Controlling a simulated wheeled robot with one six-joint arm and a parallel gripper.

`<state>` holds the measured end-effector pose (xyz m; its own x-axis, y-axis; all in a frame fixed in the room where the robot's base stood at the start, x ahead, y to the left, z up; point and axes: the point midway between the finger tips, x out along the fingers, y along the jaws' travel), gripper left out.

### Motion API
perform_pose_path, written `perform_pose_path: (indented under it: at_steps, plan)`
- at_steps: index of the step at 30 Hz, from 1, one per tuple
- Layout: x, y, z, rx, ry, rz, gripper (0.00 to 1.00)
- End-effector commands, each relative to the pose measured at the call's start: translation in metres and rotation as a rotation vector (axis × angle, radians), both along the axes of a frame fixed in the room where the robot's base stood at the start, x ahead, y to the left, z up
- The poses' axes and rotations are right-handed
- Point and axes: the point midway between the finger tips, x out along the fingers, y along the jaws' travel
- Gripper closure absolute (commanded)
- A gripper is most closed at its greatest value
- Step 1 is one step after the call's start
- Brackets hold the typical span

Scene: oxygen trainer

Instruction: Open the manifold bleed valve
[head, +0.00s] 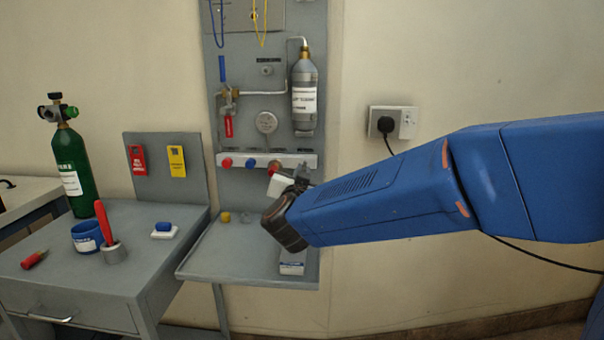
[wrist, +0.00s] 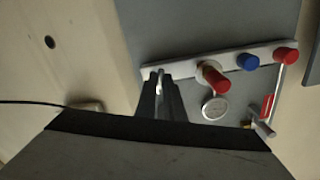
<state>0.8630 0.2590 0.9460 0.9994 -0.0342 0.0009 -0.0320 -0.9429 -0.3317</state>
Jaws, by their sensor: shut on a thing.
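The white manifold bar (head: 238,158) runs across the grey wall panel, with a red knob (head: 227,163), a blue knob (head: 250,164) and another red knob (head: 274,167). It also shows slanted in the wrist view (wrist: 185,68). My gripper (head: 301,174) is at the bar's right end in the head view. In the wrist view my gripper (wrist: 160,92) is shut on a thin pale part (wrist: 160,78) at that end, which looks like the bleed valve's handle. The fingers hide most of it, so its turn angle cannot be told.
A round gauge (head: 267,122) and a grey cylinder (head: 304,92) are on the panel above the bar. A shelf (head: 215,262) juts out below, with small items on it. A green cylinder (head: 75,165) stands on the left bench. A wall socket (head: 407,122) is to the right.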

Motion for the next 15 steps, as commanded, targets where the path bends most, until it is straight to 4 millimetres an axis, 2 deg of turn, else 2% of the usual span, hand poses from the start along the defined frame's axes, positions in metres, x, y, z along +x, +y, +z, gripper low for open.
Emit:
perform_pose_path:
  at_steps: [6,15]
  plan:
    - [-0.0006,-0.0002,-0.0032,-0.166,0.01,0.002,1.0]
    - [-0.0007,-0.001,-0.0035,-0.309,0.016,0.003,1.0]
